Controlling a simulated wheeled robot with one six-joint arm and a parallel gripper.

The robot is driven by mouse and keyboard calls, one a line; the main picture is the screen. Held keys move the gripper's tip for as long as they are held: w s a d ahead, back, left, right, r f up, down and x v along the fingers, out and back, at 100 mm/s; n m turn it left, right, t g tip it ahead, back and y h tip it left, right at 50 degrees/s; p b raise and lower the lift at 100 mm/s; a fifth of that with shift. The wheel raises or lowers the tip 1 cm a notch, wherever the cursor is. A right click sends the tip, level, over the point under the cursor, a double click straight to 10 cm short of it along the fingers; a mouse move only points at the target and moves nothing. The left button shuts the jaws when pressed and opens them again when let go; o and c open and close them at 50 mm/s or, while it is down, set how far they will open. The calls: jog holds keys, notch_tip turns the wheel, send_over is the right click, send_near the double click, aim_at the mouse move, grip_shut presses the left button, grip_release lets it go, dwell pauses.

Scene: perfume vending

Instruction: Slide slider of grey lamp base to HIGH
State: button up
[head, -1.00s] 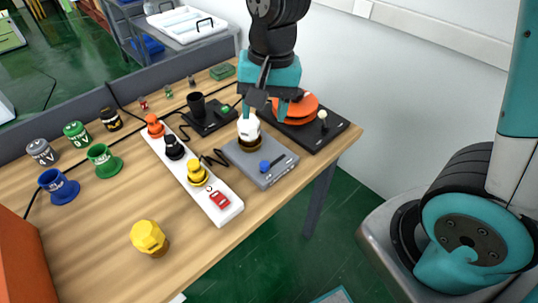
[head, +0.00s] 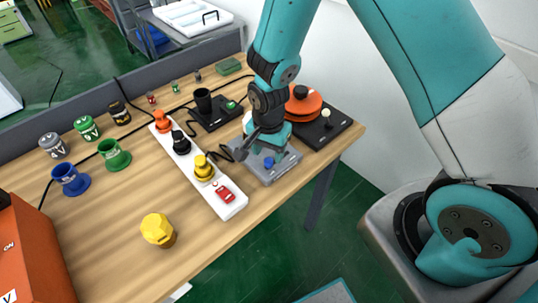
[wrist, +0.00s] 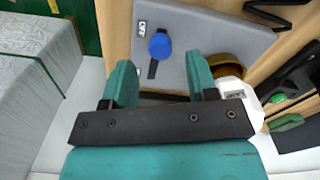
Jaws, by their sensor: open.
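The grey lamp base (head: 286,167) lies near the table's right front edge in the head view. It fills the upper middle of the wrist view (wrist: 215,35). Its blue slider knob (wrist: 160,45) sits at the upper end of a dark slot (wrist: 153,69), beside a small label (wrist: 142,28) too small to read. The knob also shows in the head view (head: 269,162). My gripper (wrist: 160,68) is open above the base, its teal fingers on either side of the slot line; contact with the knob cannot be told. A brass socket (wrist: 230,68) and white bulb (wrist: 236,90) are right of the fingers.
A white power strip (head: 234,207) with colored plugs and a red switch (head: 225,194) runs left of the base. A black base (head: 340,127) with an orange disc (head: 303,105) stands behind right. A yellow cap (head: 157,229) stands on open tabletop at the front left.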

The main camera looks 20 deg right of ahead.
aim_at(269, 160)
jog(key=shift+f, duration=1.7)
